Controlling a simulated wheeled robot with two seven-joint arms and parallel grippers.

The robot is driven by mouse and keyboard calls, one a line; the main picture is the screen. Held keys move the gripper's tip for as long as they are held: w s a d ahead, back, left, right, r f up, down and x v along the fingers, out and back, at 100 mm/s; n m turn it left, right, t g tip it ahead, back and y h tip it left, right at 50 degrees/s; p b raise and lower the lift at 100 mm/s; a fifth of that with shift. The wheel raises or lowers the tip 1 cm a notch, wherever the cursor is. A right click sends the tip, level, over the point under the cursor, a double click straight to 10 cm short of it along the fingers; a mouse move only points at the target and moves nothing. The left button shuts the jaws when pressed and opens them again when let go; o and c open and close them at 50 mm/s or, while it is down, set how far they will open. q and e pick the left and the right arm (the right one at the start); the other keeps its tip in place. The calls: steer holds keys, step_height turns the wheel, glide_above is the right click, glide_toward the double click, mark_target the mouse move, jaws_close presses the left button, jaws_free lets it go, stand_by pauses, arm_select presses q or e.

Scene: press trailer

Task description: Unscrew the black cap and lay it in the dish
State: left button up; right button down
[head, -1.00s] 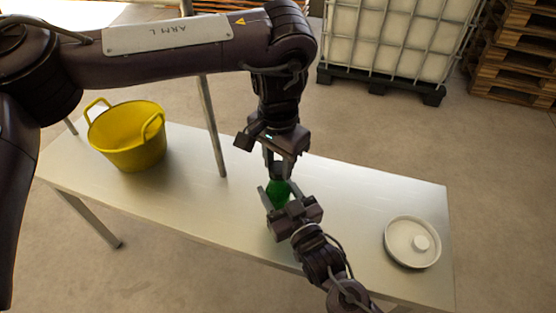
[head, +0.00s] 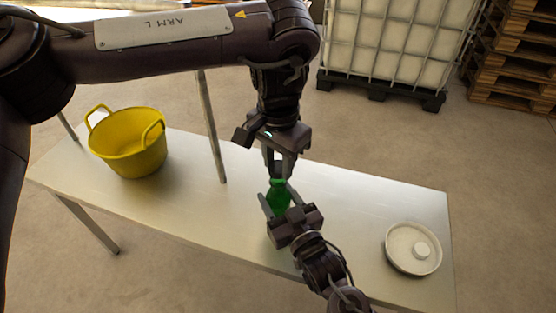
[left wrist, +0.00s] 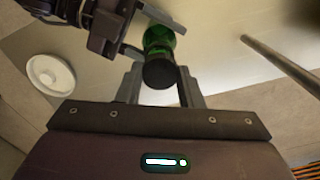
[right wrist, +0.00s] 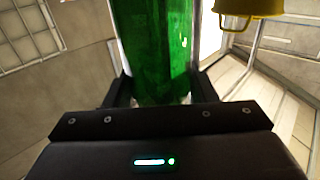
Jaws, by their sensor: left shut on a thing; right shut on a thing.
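A green bottle (head: 279,198) is held above the metal table (head: 355,215). My right gripper (head: 277,206) is shut on its body; the right wrist view shows the green body (right wrist: 155,50) between the fingers. My left gripper (head: 279,168) is above the bottle with its fingers pointing down. In the left wrist view the round black cap (left wrist: 160,73) sits between these fingers, in line with the bottle's green neck (left wrist: 158,40). I cannot tell whether cap and neck still touch. The round whitish dish (head: 396,257) stands at the table's right end.
A yellow two-handled tub (head: 128,145) stands at the table's left end. A grey post (head: 211,130) rises at the table's back edge. The table between bottle and dish is clear.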

mark_target(278, 166)
arm_select(q)
steer(key=shift+r, duration=2)
arm_select(e)
steer(key=c, duration=0.5)
jaws_free()
